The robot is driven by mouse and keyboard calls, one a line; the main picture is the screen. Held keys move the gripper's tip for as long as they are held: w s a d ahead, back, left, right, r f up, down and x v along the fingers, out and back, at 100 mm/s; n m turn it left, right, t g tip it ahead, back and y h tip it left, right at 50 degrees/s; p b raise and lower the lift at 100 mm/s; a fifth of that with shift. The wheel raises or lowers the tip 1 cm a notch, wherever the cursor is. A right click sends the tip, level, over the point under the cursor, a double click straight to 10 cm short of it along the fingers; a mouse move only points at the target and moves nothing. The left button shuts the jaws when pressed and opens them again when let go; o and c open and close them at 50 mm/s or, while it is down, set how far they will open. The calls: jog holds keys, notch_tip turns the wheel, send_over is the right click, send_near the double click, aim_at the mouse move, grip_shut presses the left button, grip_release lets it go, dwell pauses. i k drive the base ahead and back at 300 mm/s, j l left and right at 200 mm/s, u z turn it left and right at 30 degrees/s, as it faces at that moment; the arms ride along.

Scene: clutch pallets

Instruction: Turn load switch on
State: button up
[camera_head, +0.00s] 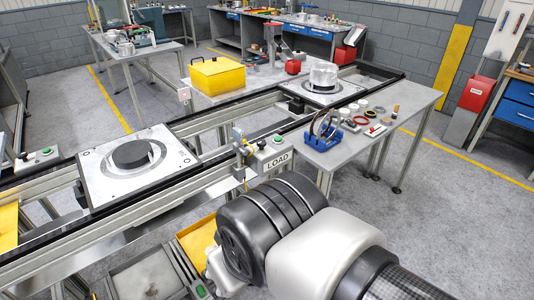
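The load switch is on a small grey control box with a white LOAD label (277,161), mounted at the near edge of the conveyor (215,180), right of centre. A green button (278,139) and a small dark knob (262,143) sit on top of the box. The switch's position is too small to tell. My black and white arm fills the lower middle and right, in front of and below the box. My gripper does not show; I cannot see its fingers.
A pallet (105,190) with a dark disc sits on the conveyor at left; another pallet (325,97) with a metal housing is farther right. A workbench (405,97) with rings and a blue holder stands right of the box. A yellow box (217,78) is behind.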

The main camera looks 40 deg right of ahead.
aim_at(261, 144)
jog(key=i+l, duration=0.3)
jog(key=l, duration=0.15)
jog(key=i+l, duration=0.25)
jog(key=l, duration=0.2)
jog(key=i+l, duration=0.3)
jog(key=l+z, duration=0.05)
jog(key=l, duration=0.1)
